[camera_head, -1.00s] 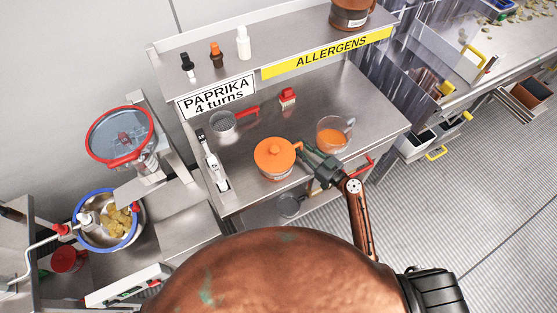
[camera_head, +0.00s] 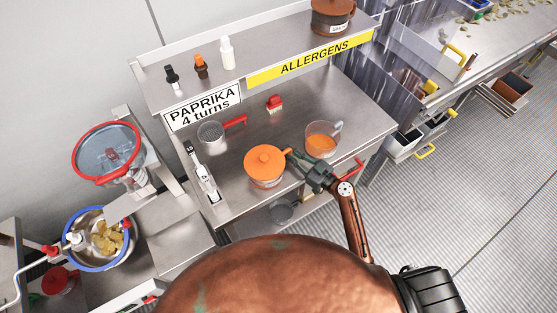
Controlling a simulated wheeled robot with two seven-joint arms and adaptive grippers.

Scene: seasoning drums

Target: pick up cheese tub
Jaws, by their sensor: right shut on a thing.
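An orange-lidded tub (camera_head: 264,167), which I take for the cheese tub, stands upright at the front of the steel worktop (camera_head: 258,122). My right gripper (camera_head: 291,161) reaches in from the right and is shut on the tub's right side, near the lid. The fingertips are small and partly hidden against the tub. I cannot tell whether the tub's base is clear of the worktop. My left gripper is not in view.
A clear jug of orange powder (camera_head: 321,143) stands close to the right of the tub. A red-handled sieve (camera_head: 212,132) and a small red item (camera_head: 275,103) are behind. A white-and-black device (camera_head: 203,177) stands to the left. A shelf with bottles (camera_head: 227,52) is at the back.

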